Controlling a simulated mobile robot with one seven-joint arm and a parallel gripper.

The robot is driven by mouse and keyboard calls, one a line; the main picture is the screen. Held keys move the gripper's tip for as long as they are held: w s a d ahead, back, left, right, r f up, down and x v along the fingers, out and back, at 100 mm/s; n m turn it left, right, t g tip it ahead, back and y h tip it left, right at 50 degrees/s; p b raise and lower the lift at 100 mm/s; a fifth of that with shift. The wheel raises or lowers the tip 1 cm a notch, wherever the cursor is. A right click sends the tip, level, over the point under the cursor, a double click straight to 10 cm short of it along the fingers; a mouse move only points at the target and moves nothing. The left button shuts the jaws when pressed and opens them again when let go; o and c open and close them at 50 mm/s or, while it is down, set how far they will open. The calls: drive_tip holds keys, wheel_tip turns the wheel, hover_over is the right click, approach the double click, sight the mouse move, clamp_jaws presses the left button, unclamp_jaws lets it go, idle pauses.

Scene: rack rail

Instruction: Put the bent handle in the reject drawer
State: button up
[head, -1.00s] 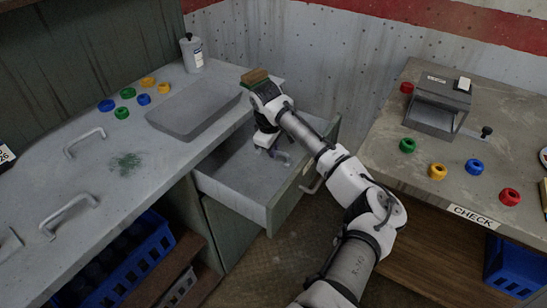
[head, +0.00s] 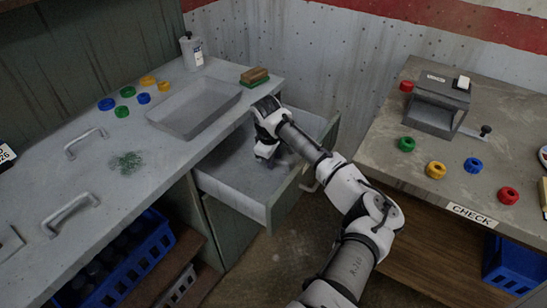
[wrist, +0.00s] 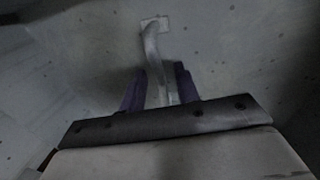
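The drawer (head: 236,197) under the left bench is pulled open, and my gripper (head: 266,156) is down inside it. In the wrist view a grey bar, the bent handle (wrist: 153,48), runs between the two dark purple fingers of my gripper (wrist: 161,88). The fingers lie against both its sides, so my gripper looks shut on it. A flat foot shows at its far end; its near end is hidden by my gripper. The handle is close to the drawer floor; I cannot tell if it touches. Two other handles (head: 85,143) (head: 68,215) lie on the bench.
The right bench (head: 395,160) carries a grey check device (head: 437,105) and more rings. Floor shows between the benches.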

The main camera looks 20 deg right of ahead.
sight(270, 171)
drive_tip(key=shift+r, duration=0.1)
wheel_tip(270, 171, up, 12)
drive_tip(key=s+a+b, duration=0.1)
drive_tip(key=shift+s+a+b, duration=0.25)
drive_tip(key=shift+a+b, duration=0.1)
idle(1.2)
